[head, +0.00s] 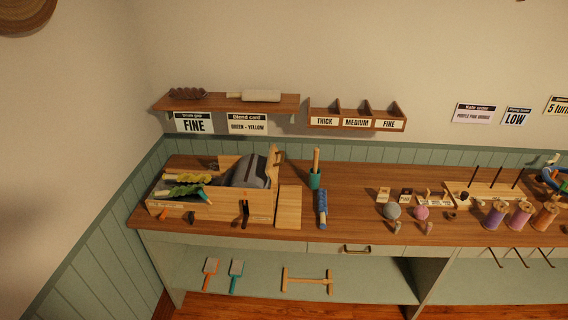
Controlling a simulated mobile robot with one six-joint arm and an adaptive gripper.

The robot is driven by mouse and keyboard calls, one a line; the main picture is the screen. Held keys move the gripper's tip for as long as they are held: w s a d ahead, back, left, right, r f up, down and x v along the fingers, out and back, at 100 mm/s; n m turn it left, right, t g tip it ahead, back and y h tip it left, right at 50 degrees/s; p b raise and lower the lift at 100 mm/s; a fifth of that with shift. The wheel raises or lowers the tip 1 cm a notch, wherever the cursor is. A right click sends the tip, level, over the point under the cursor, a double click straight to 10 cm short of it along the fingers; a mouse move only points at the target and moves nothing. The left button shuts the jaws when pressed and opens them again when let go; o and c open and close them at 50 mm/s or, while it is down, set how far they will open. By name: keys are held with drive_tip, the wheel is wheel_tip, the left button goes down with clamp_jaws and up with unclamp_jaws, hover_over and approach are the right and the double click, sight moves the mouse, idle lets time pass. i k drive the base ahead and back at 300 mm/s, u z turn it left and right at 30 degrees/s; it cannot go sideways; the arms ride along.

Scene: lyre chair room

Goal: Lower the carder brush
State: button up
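The wooden drum carder (230,208) stands at the left end of the counter, with a dark grey drum (249,172) inside its frame. A wooden piece (273,163) stands raised at the carder's back right corner, above the drum; it looks like the brush arm, but its bristles are too small to make out. A black handle (245,213) shows on the carder's front side. Yellow wool (188,178) and green wool (185,190) lie at its left end. My gripper is not in view.
A teal holder with a wooden handle (315,179) and a blue roller-like tool (321,207) stand right of the carder. Spools (520,215) and wool balls (392,211) are farther right. A wall shelf (220,103) hangs above; hand tools (236,275) lie on the lower shelf.

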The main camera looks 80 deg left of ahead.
sight(273, 162)
drive_tip(key=u, duration=0.05)
drive_tip(key=i, duration=0.35)
drive_tip(key=u, duration=5.05)
drive_tip(key=i, duration=0.15)
drive_tip(key=z, duration=2.35)
drive_tip(key=i, duration=0.95)
drive_tip(key=u, duration=0.05)
